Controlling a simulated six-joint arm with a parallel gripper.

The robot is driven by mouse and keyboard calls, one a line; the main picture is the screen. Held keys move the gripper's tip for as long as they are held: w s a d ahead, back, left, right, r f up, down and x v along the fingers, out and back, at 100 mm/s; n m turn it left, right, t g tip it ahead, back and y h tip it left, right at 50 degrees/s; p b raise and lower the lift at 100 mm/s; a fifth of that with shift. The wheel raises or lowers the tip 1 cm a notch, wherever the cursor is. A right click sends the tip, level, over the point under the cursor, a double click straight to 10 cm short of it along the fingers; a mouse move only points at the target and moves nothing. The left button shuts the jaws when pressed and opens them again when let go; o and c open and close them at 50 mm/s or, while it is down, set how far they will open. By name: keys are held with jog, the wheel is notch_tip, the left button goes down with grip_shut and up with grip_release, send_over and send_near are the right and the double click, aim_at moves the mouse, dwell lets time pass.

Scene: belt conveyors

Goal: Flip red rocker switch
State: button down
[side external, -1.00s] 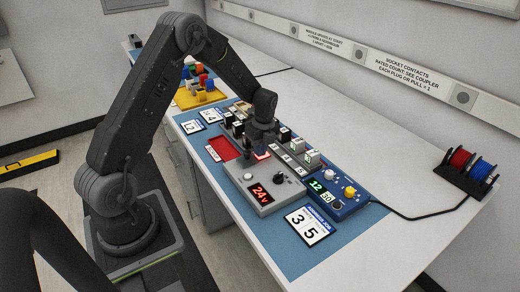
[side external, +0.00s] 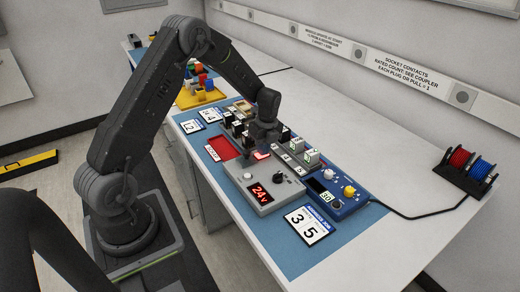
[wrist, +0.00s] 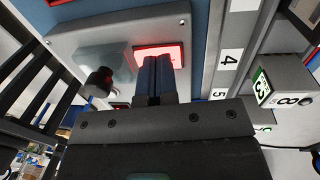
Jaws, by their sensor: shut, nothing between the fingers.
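The red rocker switch (wrist: 172,50) glows red in a red frame on the grey control box (wrist: 62,42). In the side external view the switch (side external: 262,156) shows as a small red glow at the box's far end. My gripper (wrist: 157,62) is shut and empty, its fingertips over the lower middle of the switch and hiding part of it. I cannot tell whether they touch it. In the side external view my gripper (side external: 262,142) points down just behind the switch. The box's display (side external: 261,194) reads 24V in red.
A translucent block (wrist: 105,60) and a black knob (wrist: 98,82) are left of the switch in the wrist view. A blue unit (side external: 338,190) with knobs stands close on the right. A red tray (side external: 222,148) lies left. Numbered modules (side external: 295,155) stand close by.

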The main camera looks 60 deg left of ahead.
jog(key=shift+r, duration=0.1)
notch_tip(320, 180, up, 14)
jog(key=w, duration=0.1)
jog(key=shift+w, duration=0.4)
dwell(0.4)
jog(key=shift+s, duration=0.7)
jog(key=f, duration=0.4)
jog(key=s+f, duration=0.1)
jog(key=f, duration=0.9)
jog(key=shift+s, duration=0.35)
